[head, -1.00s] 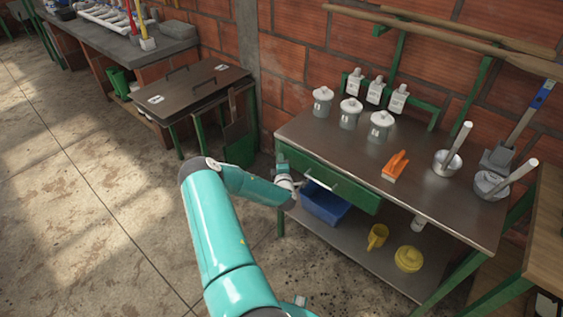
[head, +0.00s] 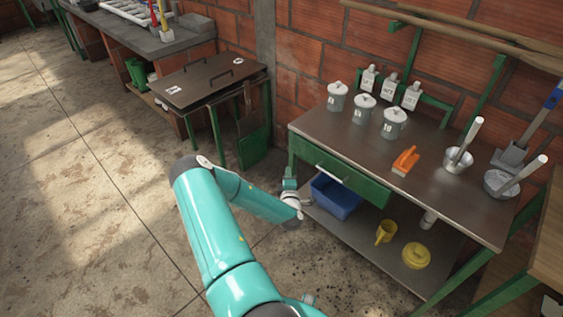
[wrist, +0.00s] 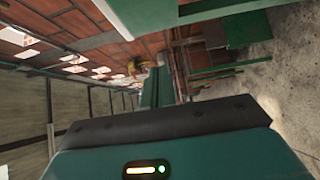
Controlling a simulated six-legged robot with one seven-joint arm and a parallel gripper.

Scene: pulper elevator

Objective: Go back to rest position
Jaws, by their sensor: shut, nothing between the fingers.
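My gripper (head: 290,183) is at the end of my teal arm, just in front of the left end of the steel workbench (head: 345,135). It sits below the left end of the green drawer front (head: 340,178), and I see a small gap between them in the picture. It carries nothing. Its fingertips are small and hard to make out. The drawer has a light bar handle (head: 329,174). In the wrist view, a teal housing with a dark edge and a lit indicator fills the lower part, and no fingertips show clearly.
The bench holds lidded canisters (head: 364,107), an orange brush (head: 405,160) and a metal pot (head: 458,160). A blue bin (head: 336,196), yellow jug (head: 386,232) and yellow container (head: 416,256) are on the lower shelf. Open concrete floor (head: 95,190) lies left.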

